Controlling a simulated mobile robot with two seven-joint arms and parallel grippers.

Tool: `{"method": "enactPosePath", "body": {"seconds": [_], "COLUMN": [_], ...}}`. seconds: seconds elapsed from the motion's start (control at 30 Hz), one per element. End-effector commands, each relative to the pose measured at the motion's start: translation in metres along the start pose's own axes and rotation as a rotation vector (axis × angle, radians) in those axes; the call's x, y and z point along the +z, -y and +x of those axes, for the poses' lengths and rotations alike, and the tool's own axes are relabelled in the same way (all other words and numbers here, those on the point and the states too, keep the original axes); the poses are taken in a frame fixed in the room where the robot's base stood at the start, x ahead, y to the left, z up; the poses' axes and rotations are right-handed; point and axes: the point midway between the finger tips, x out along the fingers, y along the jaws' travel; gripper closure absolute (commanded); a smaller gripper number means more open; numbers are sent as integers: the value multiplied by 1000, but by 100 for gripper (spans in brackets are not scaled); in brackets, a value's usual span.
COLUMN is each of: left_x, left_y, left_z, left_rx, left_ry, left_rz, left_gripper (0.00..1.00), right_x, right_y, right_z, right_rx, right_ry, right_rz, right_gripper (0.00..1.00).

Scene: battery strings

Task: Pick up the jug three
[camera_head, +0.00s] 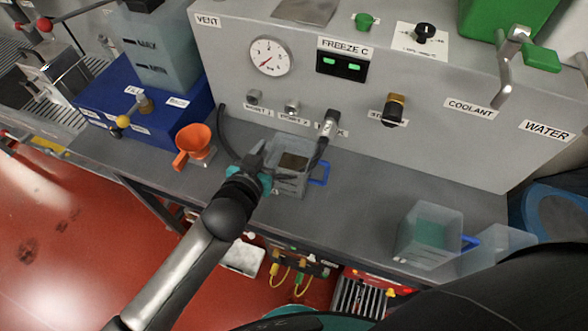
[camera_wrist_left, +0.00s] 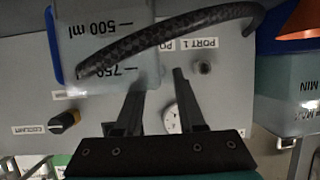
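A clear jug (camera_head: 291,180) with a blue handle (camera_head: 320,173) stands on the bench in front of the grey panel. In the left wrist view the jug (camera_wrist_left: 105,42) shows 500 ml and 750 marks. I cannot read a number on it that marks it as jug three. My left gripper (camera_head: 258,160) is at the jug's left side. In the wrist view its two fingers (camera_wrist_left: 160,78) stand apart with nothing clearly between them; one finger overlaps the jug's edge. A second jug (camera_head: 430,232) with teal liquid stands at the bench's right. My right gripper is out of view.
An orange funnel (camera_head: 196,143) stands to the left. Another clear container (camera_head: 490,245) stands at the right. The bench between the jugs is clear.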

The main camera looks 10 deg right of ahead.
Motion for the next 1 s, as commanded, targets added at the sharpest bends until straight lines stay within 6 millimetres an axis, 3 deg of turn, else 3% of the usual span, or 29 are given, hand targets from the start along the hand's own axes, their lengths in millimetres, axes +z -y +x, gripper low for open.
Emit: {"method": "enactPosePath", "body": {"seconds": [0.13,0.4,0.73,1.0], "left_x": [0,0,0,0], "left_y": [0,0,0,0], "left_z": [10,12,12,11], "left_rx": [0,1,0,0], "left_ry": [0,0,1,1], "left_rz": [1,0,0,0], "left_gripper": [61,61,98,100], "right_x": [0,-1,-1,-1], "right_y": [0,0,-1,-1], "right_z": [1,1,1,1], "right_rx": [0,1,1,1], "right_ry": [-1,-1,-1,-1], "right_rz": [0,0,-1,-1], "right_gripper": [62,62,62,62]}}
